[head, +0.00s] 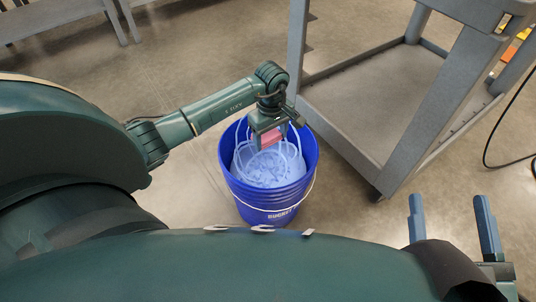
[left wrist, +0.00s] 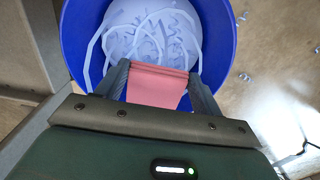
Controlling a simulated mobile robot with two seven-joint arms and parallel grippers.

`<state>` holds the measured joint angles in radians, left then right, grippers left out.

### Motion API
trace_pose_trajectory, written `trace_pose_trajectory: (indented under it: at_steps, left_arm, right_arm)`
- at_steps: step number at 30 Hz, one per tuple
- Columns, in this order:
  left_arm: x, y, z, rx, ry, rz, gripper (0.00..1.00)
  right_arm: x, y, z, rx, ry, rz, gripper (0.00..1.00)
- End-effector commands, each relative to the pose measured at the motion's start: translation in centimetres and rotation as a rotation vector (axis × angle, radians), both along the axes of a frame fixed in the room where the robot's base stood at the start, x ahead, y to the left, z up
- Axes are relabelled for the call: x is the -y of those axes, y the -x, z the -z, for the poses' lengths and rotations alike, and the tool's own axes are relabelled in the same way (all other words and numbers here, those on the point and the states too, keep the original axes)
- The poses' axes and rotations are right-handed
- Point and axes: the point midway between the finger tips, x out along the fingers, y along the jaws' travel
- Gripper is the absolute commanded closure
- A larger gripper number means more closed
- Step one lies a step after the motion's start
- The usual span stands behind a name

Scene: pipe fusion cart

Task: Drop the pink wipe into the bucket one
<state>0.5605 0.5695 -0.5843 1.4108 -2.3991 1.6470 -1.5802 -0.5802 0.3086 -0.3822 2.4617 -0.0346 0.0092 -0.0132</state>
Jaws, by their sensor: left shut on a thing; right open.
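The pink wipe (head: 270,138) is held by my left gripper (head: 272,132), which is shut on it above the opening of the blue bucket (head: 267,205). The wipe also shows in the left wrist view (left wrist: 156,86), stretched between the two fingers. The bucket stands upright on the floor with a white wire handle and holds a pile of pale, curly shavings (head: 270,168). In the left wrist view the blue bucket rim (left wrist: 72,40) lies beyond the wipe. My right gripper (head: 447,222) is open and empty at the lower right of the head view.
A grey cart (head: 370,100) with a low shelf stands just right of the bucket. A grey bench (head: 60,20) is at the top left. Small scraps (left wrist: 246,76) lie on the floor beside the bucket. A black cable (head: 492,140) hangs at the right edge. The floor left of the bucket is clear.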

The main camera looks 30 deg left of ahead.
Motion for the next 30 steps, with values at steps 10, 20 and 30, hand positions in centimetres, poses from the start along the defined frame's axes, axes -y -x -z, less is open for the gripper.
trace_pose_trajectory:
  at_steps: [10, 20, 30]
  left_arm:
    - [0.0, 0.0, 0.3, 0.0, 0.0, 0.0, 0.58]
    - [0.0, 0.0, 0.3, 0.001, 0.0, 0.0, 0.08]
    - [0.0, -0.1, -0.7, 0.003, -0.001, 0.0, 0.08]
  right_arm:
    - [0.0, 0.0, -0.2, 0.006, -0.008, -0.005, 0.29]
    - [0.0, 0.0, -0.2, 0.006, -0.008, -0.005, 0.29]
    - [-0.1, 0.0, -0.6, 0.005, -0.004, -0.004, 0.29]
